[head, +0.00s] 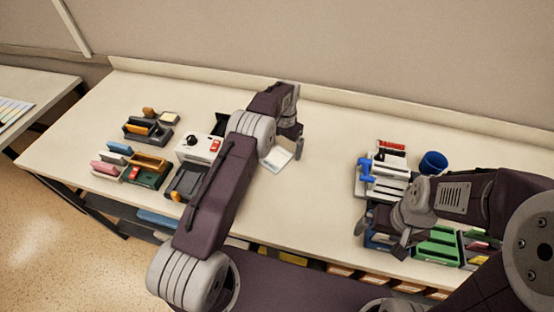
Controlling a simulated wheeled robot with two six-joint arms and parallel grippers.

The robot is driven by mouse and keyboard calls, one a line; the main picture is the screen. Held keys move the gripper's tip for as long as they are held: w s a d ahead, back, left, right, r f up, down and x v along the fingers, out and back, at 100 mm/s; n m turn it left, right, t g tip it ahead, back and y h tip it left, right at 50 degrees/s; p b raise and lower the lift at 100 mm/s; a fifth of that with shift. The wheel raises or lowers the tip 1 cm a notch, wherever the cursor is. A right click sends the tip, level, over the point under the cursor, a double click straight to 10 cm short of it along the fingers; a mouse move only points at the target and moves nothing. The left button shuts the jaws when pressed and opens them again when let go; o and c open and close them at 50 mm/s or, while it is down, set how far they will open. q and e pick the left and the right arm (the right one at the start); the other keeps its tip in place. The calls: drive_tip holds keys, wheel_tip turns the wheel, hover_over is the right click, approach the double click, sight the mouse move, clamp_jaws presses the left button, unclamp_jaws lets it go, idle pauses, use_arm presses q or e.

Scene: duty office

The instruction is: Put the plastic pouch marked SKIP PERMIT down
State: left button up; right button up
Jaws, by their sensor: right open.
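A small flat white piece (277,159), which may be the plastic pouch, shows right by my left gripper (284,149) over the middle of the table. Its marking cannot be read at this size. I cannot tell whether it touches the tabletop or is held, as the gripper and wrist hide part of it. My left fingers point down; their gap is not clear. My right gripper (382,238) is open, at the front right, over the near end of the blue and green trays.
On the table (325,190), a white box with a black knob (197,148) and several small trays stand left. A white and blue device (385,176), a dark blue cup (433,163) and a green tray (437,246) stand right. The table's middle is bare.

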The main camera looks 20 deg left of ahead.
use_arm(q)
drive_tip(key=c, duration=1.4)
drive_tip(key=shift+o, duration=0.2)
wheel_tip(320, 180, up, 5)
drive_tip(key=p, duration=0.4)
drive_tip(key=s+d+r+p, duration=0.3)
drive_tip(key=d+r+p, duration=0.2)
drive_tip(key=d, duration=0.6)
drive_tip(key=shift+s+r, duration=0.15)
drive_tip(key=shift+r, duration=0.4)
